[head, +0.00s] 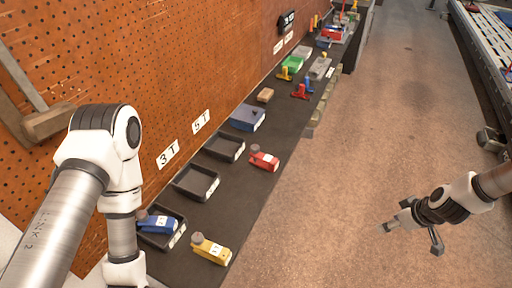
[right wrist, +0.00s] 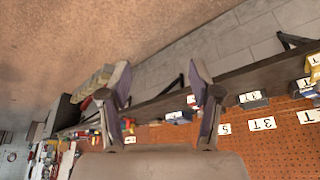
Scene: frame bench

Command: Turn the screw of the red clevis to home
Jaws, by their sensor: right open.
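The red clevis (head: 264,160) lies on the dark bench mat in the head view, right of the black trays. It has a white label and a grey round screw head at its upper left end. The screw's exact angle is too small to read. My right gripper (head: 411,236) is open and empty over the floor, well right of the bench and apart from the clevis. Its two spread fingers also show in the right wrist view (right wrist: 157,75), with nothing between them. My left arm comes down at the left, and its gripper is out of the picture.
A blue clevis (head: 158,223) sits in the nearest tray, and a yellow one (head: 210,249) lies beside it. Empty black trays (head: 196,182) line the orange pegboard (head: 200,60). A blue box (head: 247,117) and small clamps stand farther along. The floor (head: 350,190) is clear.

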